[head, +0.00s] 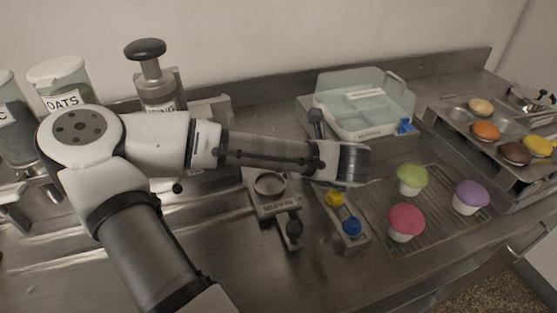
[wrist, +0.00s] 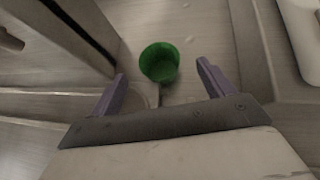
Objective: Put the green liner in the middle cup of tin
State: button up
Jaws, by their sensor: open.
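The green liner (wrist: 160,64) is a small round cup, open side facing the camera, in the upper middle of the wrist view. My gripper (wrist: 161,72) is open, with one purple finger on each side of the liner and the liner just beyond the fingertips. I see no finger touching it. In the head view I cannot make out the liner; my arm hides part of the counter. The metal tin (head: 455,112) stands at the right of the head view, with several coloured cakes in its cups. I cannot tell which cup is the middle one.
A wire rack (head: 440,222) holds green (head: 412,175), pink (head: 406,219) and purple (head: 471,195) cupcakes. A clear-lidded box (head: 365,102) stands behind my arm. Jars and a pump dispenser (head: 157,80) are at left.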

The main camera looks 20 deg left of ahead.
jog(key=x, duration=0.4)
jog(key=shift+s+f+p, duration=0.1)
jog(key=shift+f+p, duration=0.1)
jog(key=shift+p, duration=0.2)
jog(key=c, duration=0.7)
